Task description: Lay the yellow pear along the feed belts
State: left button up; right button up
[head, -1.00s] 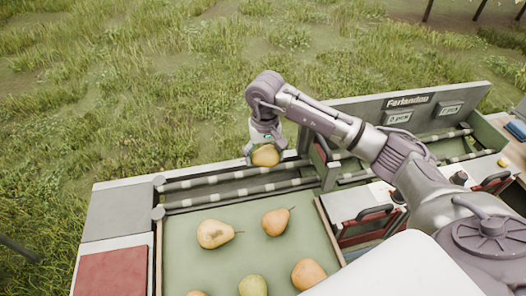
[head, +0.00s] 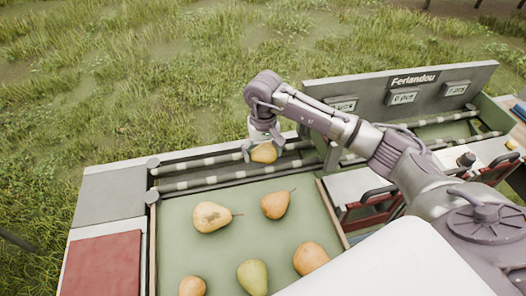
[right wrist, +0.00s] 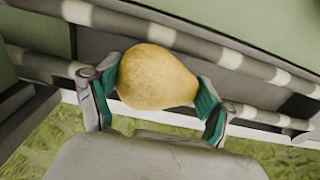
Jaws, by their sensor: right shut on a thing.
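The yellow pear (head: 264,153) is between the fingers of my right gripper (head: 263,149), at the right end of the feed belts (head: 200,163). In the right wrist view the pear (right wrist: 157,78) fills the space between the two green-padded fingers of the gripper (right wrist: 158,95), which is shut on it. The striped belts (right wrist: 120,25) run on both sides of the pear there. I cannot tell whether the pear touches them. My left gripper is not in view.
A green tray (head: 225,250) in front of the belts holds several yellow, orange and green pears. A grey panel (head: 440,78) with small displays stands to the right. A red pad (head: 100,265) lies at the left. Grass is behind.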

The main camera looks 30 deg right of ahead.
jog(key=o, duration=1.2)
jog(key=shift+c, duration=0.2)
notch_tip(320, 180, up, 12)
jog(key=shift+r, duration=0.1)
jog(key=shift+s, duration=0.1)
